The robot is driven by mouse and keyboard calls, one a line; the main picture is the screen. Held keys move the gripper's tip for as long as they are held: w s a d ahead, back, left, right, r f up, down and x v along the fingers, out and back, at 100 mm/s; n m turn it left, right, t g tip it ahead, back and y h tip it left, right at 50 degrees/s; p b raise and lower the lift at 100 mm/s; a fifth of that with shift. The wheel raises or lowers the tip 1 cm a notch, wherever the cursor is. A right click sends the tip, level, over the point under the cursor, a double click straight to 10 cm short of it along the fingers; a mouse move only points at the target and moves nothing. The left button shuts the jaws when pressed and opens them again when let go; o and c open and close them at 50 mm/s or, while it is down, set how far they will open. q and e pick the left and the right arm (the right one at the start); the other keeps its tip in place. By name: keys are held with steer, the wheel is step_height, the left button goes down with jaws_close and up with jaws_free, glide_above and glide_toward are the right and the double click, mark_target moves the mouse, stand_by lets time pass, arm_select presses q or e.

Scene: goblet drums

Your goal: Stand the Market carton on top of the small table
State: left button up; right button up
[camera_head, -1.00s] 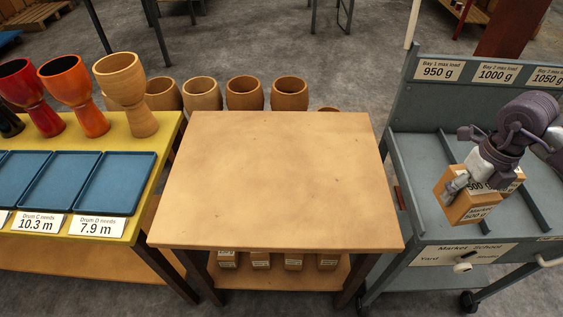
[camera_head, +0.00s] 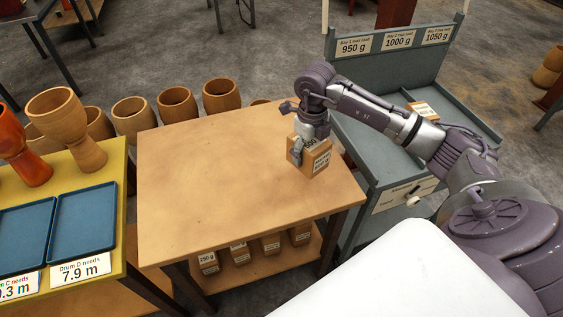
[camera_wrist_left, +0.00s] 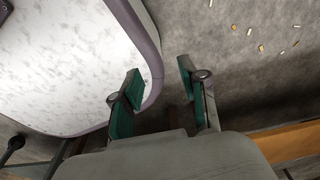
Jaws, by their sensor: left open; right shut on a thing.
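The Market carton (camera_head: 316,164) is a small brown box with a white label on its side. It is upright at the right part of the small table (camera_head: 220,195), a bare square wooden top. I cannot tell whether its base touches the top. My right gripper (camera_head: 308,146) reaches in from the right and is shut on the carton from above, hiding part of it. My left gripper (camera_wrist_left: 160,76) is open and empty in the left wrist view, over grey floor beside a white, purple-edged surface.
A grey cart (camera_head: 376,205) stands right of the table, with another carton (camera_head: 424,110) in it. Several small cartons (camera_head: 270,244) sit on the table's lower shelf. Pots (camera_head: 178,103) stand behind. A yellow table (camera_head: 112,165) with blue trays (camera_head: 86,226) and goblet drums is at left.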

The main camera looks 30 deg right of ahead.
steer(key=w+a+f, duration=0.1)
steer(key=w+a, duration=0.1)
steer(key=w+a+f, duration=0.2)
steer(key=shift+w+f+p, duration=0.15)
steer(key=shift+w+p, duration=0.1)
steer(key=shift+p, duration=0.1)
step_height(320, 180, down, 4)
steer(key=shift+f+p, duration=0.1)
steer(key=shift+p, duration=0.25)
steer(key=o, duration=1.6)
steer(key=shift+o, duration=0.2)
step_height(320, 180, up, 12)
steer(key=b, duration=0.1)
steer(key=shift+s+a, duration=0.1)
